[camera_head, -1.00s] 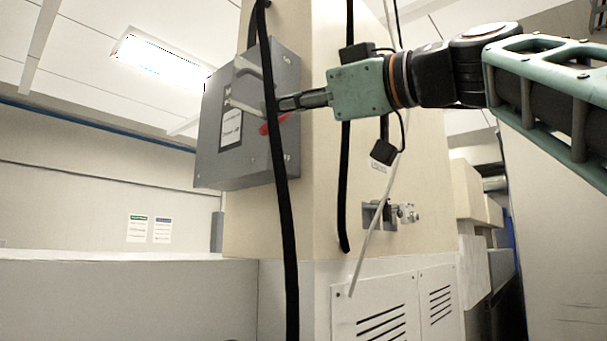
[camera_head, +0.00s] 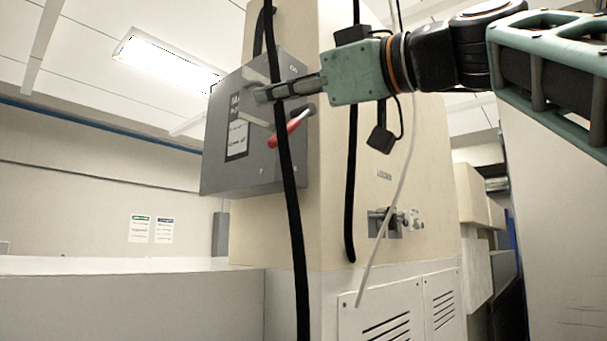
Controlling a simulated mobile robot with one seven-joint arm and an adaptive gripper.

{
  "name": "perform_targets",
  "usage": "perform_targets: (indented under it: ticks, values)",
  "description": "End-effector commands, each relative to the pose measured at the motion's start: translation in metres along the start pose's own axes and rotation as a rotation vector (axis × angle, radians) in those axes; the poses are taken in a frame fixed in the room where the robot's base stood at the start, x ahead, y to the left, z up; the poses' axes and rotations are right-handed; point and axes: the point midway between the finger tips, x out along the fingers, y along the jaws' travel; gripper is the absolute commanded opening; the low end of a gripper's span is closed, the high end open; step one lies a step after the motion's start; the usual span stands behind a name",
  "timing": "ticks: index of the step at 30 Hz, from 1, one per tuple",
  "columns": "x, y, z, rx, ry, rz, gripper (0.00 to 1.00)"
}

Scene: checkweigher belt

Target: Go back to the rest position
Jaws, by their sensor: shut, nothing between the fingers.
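My gripper (camera_head: 262,96) is shut and empty at the upper middle of the head view. It points left, in front of the grey electrical box (camera_head: 222,165) on the cream column. A red-handled lever (camera_head: 287,133) on the box shows just below the fingers. A black hanging cable (camera_head: 291,195) crosses the view close to the fingers. I cannot tell whether the fingers touch the cable or the box.
A second black cable (camera_head: 351,190) and a thin white cord (camera_head: 385,235) hang by the cream column (camera_head: 420,150). A metal latch (camera_head: 385,222) sticks out of its side. A low white wall (camera_head: 130,300) spans the lower left. Vented panels (camera_head: 385,318) stand below.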

Motion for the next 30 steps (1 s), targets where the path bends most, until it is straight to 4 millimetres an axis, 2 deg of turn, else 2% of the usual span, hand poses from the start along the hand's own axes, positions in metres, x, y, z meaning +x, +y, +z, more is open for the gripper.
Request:
perform_targets:
  ticks: [1,3,9,14,17,20,23,24,26,30]
  values:
    - [-0.017,0.001,0.002,0.001,0.000,0.008,0.00]
    - [-0.033,0.002,0.002,0.001,0.000,0.007,0.00]
    - [-0.070,0.002,0.001,0.001,0.002,0.005,0.00]
    - [-0.085,0.003,0.002,0.002,-0.001,0.004,0.00]
    - [-0.088,0.003,0.013,0.035,-0.022,0.008,0.00]
    - [-0.088,0.000,0.047,0.129,-0.091,0.020,0.00]
    - [-0.089,-0.010,0.102,0.273,-0.204,0.043,0.00]
    - [-0.089,-0.017,0.127,0.337,-0.257,0.055,0.00]
    - [-0.093,-0.030,0.165,0.427,-0.340,0.076,0.00]
    - [-0.108,-0.069,0.251,0.611,-0.535,0.137,0.00]
